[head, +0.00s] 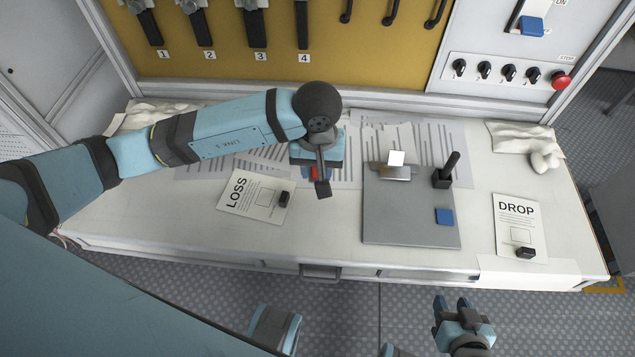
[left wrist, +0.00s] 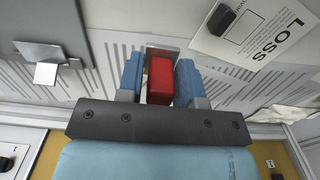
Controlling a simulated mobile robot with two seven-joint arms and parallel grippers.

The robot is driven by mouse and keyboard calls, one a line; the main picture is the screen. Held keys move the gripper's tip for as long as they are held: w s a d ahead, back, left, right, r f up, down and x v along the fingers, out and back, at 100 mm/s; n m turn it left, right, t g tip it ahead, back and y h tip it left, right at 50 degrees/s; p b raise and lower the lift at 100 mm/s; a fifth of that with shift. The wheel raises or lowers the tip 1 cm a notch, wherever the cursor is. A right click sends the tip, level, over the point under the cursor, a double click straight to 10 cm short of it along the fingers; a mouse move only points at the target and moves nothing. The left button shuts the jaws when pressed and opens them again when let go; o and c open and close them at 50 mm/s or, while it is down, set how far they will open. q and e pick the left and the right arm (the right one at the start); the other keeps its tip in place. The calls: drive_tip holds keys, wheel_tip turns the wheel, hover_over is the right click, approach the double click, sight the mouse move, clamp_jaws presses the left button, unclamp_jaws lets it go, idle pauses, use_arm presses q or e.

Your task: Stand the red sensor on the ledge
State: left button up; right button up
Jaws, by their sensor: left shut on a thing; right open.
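The red sensor (left wrist: 159,82) is a small red block between the blue fingers of my left gripper (left wrist: 159,80) in the left wrist view. In the head view the red sensor (head: 315,173) is mostly hidden behind my left gripper (head: 318,182), which is shut on it over the papers, between the LOSS card and the grey board. Its height above the table is hard to tell. What looks like the ledge, a small metal shelf (head: 397,174) with a white square above it, is at the upper part of the grey board (head: 400,220). My right gripper (head: 452,304) is open and empty, in front of the table.
The LOSS card (head: 255,198) and DROP card (head: 515,215) each carry a small black block. The board also bears a blue square (head: 444,216) and a black upright handle (head: 448,170) in a block. Crumpled cloth and a white glove (head: 543,161) lie at right. The board's lower left is clear.

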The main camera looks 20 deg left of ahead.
use_arm(q)
drive_tip(key=shift+f, duration=3.05)
drive_tip(key=shift+f, duration=0.15)
drive_tip(key=shift+f+b, duration=0.15)
drive_tip(key=shift+b, duration=0.3)
drive_tip(key=o, duration=0.7)
drive_tip(key=shift+o, duration=0.2)
drive_tip(key=shift+r, duration=0.25)
